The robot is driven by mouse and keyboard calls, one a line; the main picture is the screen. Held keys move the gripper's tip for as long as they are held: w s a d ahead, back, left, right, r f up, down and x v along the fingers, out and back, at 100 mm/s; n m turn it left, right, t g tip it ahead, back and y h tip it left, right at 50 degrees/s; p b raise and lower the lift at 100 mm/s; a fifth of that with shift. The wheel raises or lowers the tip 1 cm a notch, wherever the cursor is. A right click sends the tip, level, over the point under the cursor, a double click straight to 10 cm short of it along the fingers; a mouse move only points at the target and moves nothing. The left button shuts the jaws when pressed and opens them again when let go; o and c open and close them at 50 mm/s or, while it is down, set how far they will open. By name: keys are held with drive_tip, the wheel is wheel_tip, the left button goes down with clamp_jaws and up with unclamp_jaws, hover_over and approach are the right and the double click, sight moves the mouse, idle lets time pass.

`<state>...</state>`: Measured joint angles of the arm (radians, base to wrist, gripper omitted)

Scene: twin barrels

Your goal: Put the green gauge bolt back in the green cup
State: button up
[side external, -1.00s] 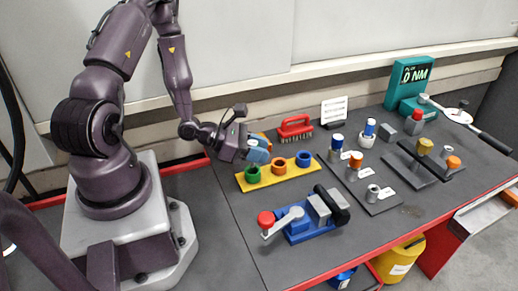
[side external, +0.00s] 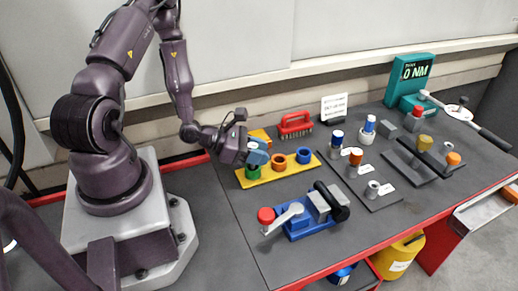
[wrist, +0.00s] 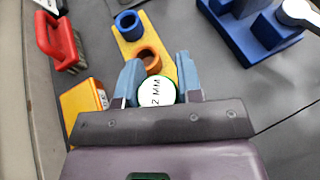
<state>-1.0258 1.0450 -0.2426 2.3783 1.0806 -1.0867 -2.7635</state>
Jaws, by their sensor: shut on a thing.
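My gripper (side external: 258,156) is level with the near end of the yellow cup base, right above the green cup (side external: 252,173). In the wrist view my gripper (wrist: 158,84) has its blue fingers on both sides of the green gauge bolt (wrist: 156,92). The bolt shows a round white top marked "2 MM" and a thin green rim. The green cup is hidden below it there. In the side view the fingers cover the bolt, so I cannot tell how far it is inside the cup.
The yellow base (side external: 288,172) also carries an orange cup (side external: 283,159) and a blue cup (side external: 304,155). An orange-yellow box (wrist: 84,105) and a red brush (side external: 295,125) lie behind. A blue vise (side external: 310,219) stands in front.

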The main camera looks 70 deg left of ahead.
drive_tip(key=shift+f, duration=0.85)
drive_tip(key=o, duration=1.1)
drive_tip(key=shift+c, duration=0.2)
drive_tip(key=v, duration=1.3)
drive_tip(key=shift+f, duration=0.1)
